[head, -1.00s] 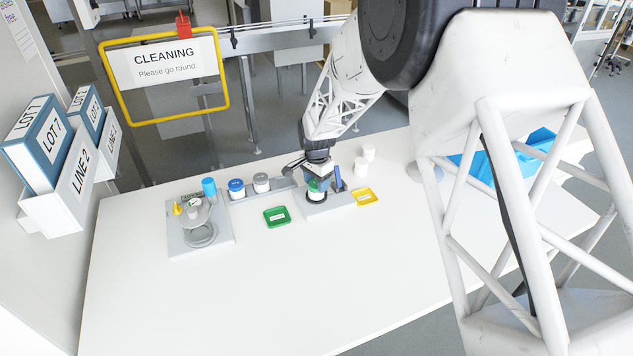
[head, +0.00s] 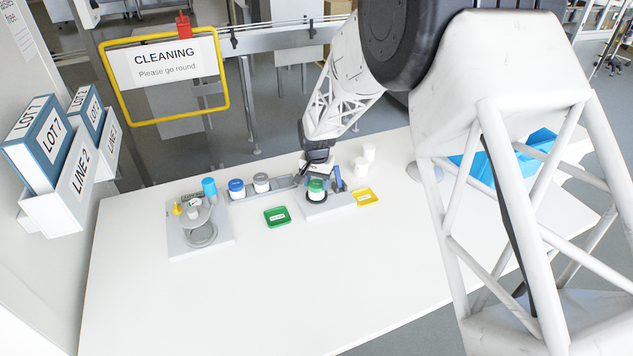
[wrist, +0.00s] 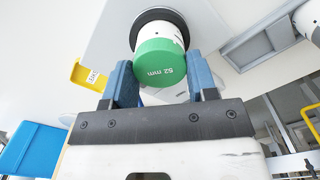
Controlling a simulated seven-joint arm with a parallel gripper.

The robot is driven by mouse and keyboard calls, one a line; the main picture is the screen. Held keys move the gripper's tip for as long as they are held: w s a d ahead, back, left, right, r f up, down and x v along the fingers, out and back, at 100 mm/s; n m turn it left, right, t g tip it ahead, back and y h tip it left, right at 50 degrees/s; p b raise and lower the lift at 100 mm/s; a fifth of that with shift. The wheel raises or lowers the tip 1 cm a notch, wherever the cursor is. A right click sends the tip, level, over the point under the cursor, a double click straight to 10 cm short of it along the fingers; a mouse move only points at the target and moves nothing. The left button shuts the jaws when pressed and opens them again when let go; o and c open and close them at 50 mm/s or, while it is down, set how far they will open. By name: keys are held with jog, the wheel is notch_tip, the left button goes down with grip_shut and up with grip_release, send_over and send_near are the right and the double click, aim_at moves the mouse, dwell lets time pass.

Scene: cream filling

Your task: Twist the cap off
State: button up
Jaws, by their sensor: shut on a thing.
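A green cap (wrist: 160,62) marked "52 mm" sits on a white jar (wrist: 173,36) in the wrist view. My gripper (wrist: 163,78) has its two blue fingers on either side of the cap, shut on it. The jar's far end stands in a black ring (wrist: 143,20). In the head view the cap (head: 316,185) and jar (head: 316,196) stand on a grey base (head: 340,202). No gap shows between cap and jar; their contact is partly hard to see.
A green tray (head: 277,223) lies left of the base and a yellow tray (head: 368,197) right of it. Jars with blue (head: 236,185) and grey (head: 261,178) lids stand to the left. The front table is clear.

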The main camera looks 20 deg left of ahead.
jog(key=shift+f, duration=0.15)
jog(key=shift+n, duration=2.9)
jog(key=o, duration=0.9)
jog(key=shift+m, duration=0.4)
jog(key=m, duration=0.3)
jog(key=shift+m, duration=1)
jog(key=shift+m, duration=0.3)
